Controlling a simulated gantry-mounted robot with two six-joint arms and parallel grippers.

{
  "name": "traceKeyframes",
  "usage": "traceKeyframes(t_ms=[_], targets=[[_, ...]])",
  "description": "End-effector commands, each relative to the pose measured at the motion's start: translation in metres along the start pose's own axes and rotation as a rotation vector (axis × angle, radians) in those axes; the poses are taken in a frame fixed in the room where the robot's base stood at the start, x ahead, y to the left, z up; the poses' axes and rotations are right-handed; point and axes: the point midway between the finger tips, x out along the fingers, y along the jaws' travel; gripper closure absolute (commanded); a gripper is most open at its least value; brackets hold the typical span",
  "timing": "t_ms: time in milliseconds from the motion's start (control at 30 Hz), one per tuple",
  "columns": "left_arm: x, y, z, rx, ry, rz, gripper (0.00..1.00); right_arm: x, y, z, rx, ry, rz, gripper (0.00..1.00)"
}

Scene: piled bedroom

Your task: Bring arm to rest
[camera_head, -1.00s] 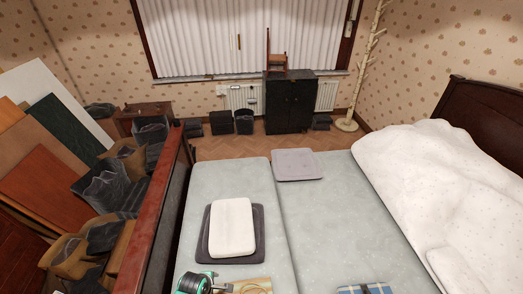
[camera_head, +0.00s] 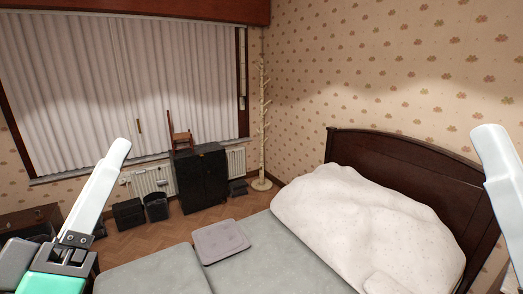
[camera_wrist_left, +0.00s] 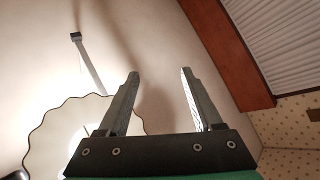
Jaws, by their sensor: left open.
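My left gripper (camera_head: 122,148) is raised at the left of the head view, seen side-on with its pale finger pointing up in front of the curtains. In the left wrist view, the left gripper (camera_wrist_left: 159,74) has its two grey fingers well apart with nothing between them. It points up toward the ceiling (camera_wrist_left: 160,40). A pale part of my right arm or gripper (camera_head: 500,175) shows upright at the right edge of the head view. Its jaws cannot be made out.
The bed (camera_head: 280,262) carries a white duvet (camera_head: 360,220) and a grey cushion (camera_head: 220,241). A dark cabinet (camera_head: 202,178) and a coat stand (camera_head: 262,130) are beyond it. A scalloped lamp shade (camera_wrist_left: 60,135) appears near the left gripper in the wrist view.

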Motion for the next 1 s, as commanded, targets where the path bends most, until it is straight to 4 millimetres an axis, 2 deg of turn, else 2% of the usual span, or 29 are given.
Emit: traceKeyframes(t_ms=[33,100,167,233,300,533,600,700,1000], targets=[[-0.013,0.024,-0.026,0.101,0.07,0.056,0.33,0.0,0.0,0.0,0.0,0.0,0.0,0.5],[-0.035,0.05,-0.057,0.295,0.171,0.111,0.33,0.0,0.0,0.0,0.0,0.0,0.0,0.5],[-0.048,0.062,-0.07,0.474,0.228,0.12,0.33,0.0,0.0,0.0,0.0,0.0,0.0,0.5],[-0.046,0.061,-0.069,0.677,0.238,0.096,0.33,0.0,0.0,0.0,0.0,0.0,0.0,0.5],[-0.019,0.087,-0.1,0.705,0.24,0.093,0.33,0.035,0.0,-0.031,0.0,-0.003,0.0,0.5],[0.029,0.134,-0.155,0.701,0.237,0.092,0.33,0.1,0.0,-0.093,0.0,0.001,0.0,0.5],[0.039,0.143,-0.166,0.701,0.236,0.091,0.33,0.113,0.0,-0.105,0.0,0.001,0.0,0.5],[0.046,0.149,-0.174,0.701,0.235,0.091,0.33,0.122,0.0,-0.113,0.0,0.0,0.0,0.5],[0.044,0.148,-0.172,0.7,0.235,0.091,0.33,0.12,0.0,-0.11,0.0,-0.001,0.0,0.5]])
